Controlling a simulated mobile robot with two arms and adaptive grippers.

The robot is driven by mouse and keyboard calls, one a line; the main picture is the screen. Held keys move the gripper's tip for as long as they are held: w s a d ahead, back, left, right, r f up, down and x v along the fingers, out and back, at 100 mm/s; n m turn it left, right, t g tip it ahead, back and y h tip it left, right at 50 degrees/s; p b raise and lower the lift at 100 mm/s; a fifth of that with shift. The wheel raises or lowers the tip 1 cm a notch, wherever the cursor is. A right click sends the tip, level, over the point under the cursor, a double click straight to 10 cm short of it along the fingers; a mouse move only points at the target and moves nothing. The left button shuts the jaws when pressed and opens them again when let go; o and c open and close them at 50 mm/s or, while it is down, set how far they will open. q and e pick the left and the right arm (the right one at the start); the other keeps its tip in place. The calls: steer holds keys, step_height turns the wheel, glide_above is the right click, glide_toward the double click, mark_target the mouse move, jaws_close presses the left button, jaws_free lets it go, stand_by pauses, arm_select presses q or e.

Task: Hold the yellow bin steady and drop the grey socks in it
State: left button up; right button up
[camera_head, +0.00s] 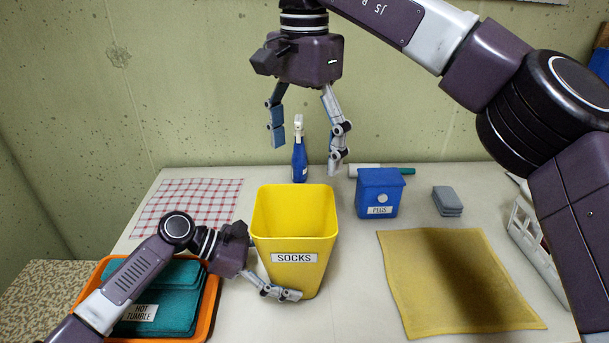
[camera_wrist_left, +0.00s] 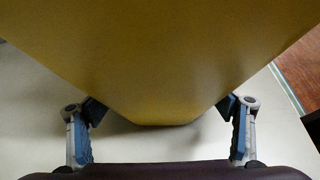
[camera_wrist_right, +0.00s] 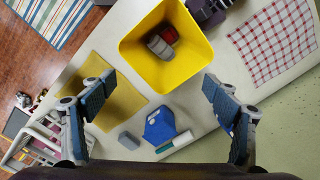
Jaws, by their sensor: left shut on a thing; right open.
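The yellow bin (camera_head: 320,225), labelled SOCKS, stands upright on the table. My left gripper (camera_head: 272,290) is shut on its lower part; in the left wrist view the fingers sit on either side of the bin (camera_wrist_left: 160,60). My right gripper (camera_head: 307,155) is open and empty, above and behind the bin. In the right wrist view, a grey rounded bundle (camera_wrist_right: 159,46), which looks like the grey socks, lies inside the bin beside a dark red bundle (camera_wrist_right: 169,33). The head view does not show the bin's contents.
A blue PEGS box (camera_head: 379,190), a blue bottle (camera_head: 299,162) and a grey folded stack (camera_head: 447,201) stand behind or right. A yellow cloth (camera_head: 455,285) lies front right, a white rack (camera_head: 535,245) beyond. An orange tray (camera_head: 212,305) with teal cloths is left.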

steer(key=shift+r, duration=1.55)
arm_select(q)
steer(key=o, duration=0.9)
steer(key=shift+o, duration=0.2)
